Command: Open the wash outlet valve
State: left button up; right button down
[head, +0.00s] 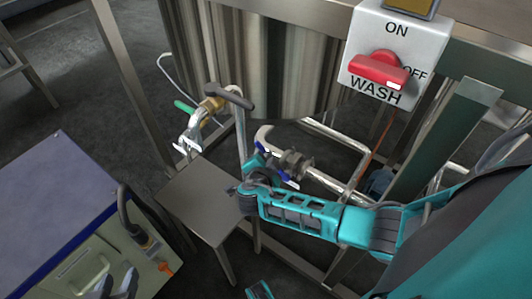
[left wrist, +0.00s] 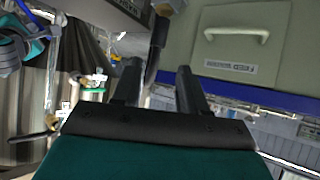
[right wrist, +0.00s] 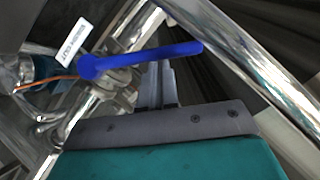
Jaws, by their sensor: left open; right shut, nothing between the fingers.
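A valve with a blue lever handle (right wrist: 150,58) sits on a steel pipe in the right wrist view. A white tag (right wrist: 73,40) with small, hard-to-read text lies beside it. My right gripper (right wrist: 159,66) is shut and empty, its fingertips at the lever's underside in that view; whether they touch is unclear. In the head view my right arm partly hides the blue handle (head: 257,149) and that gripper. My left gripper (head: 119,282) is open and empty at the lower left, beside the grey-green box; its fingers show in the left wrist view (left wrist: 156,68).
A red WASH switch (head: 380,70) is mounted on the frame above. A green-handled valve (head: 185,107) is at the tank outlet, over a small steel stand (head: 205,200). A box with a blue-edged top (head: 60,205) stands left. Steel pipes and frame bars crowd my right gripper.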

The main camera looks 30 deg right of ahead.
dwell(0.4)
jog(key=shift+w+a+f+n+g, duration=0.1)
jog(key=shift+w+f+n+g, duration=0.15)
jog(key=shift+n+g, duration=0.2)
jog(key=shift+w+a+f+n+g, duration=0.1)
jog(key=shift+w+n+g, duration=0.15)
jog(key=shift+n+g, duration=0.2)
jog(key=shift+d+r, duration=0.1)
jog(key=shift+r, duration=0.05)
